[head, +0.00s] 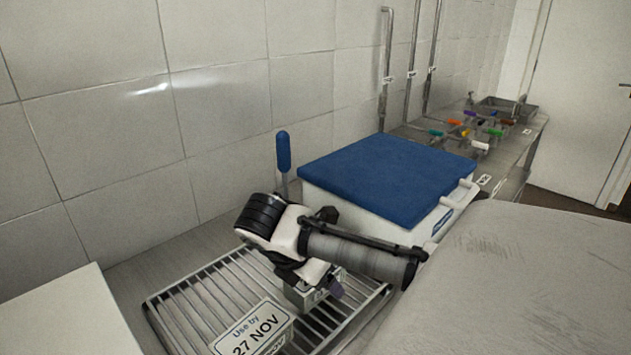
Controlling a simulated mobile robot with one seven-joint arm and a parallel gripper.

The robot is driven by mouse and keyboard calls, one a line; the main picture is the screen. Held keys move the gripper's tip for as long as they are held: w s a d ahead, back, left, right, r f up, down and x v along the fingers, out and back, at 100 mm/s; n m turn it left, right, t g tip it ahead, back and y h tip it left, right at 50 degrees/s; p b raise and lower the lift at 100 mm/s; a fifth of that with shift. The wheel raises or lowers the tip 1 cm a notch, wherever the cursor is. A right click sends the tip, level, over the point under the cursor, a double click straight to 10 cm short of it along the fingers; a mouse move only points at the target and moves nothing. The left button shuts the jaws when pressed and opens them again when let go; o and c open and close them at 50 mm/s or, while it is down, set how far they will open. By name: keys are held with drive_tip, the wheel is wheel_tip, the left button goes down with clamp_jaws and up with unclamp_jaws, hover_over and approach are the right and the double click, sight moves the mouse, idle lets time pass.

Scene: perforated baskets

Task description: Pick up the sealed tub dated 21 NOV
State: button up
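A tub with a white label reading "Use by 27 NOV" (252,330) stands on a slatted metal rack (190,312) at the bottom of the head view, cut off by the frame edge. A second small greyish tub (308,297) is behind it to the right, below my gripper (322,284). Its label is mostly covered and I cannot read its date. My gripper is right over this second tub. My wrist hides the fingers, so I cannot tell whether they are open or touching the tub. No 21 NOV label is readable.
A white box with a blue lid (390,175) stands just behind my arm. A blue-handled upright (283,152) is near the wall. Colour-handled items (470,130) and a metal basin (508,108) are farther back. Bare rack slats show at left.

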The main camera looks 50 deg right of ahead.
drive_tip(key=shift+f, duration=0.25)
idle(0.4)
drive_tip(key=c, duration=1.3)
drive_tip(key=shift+r, duration=0.1)
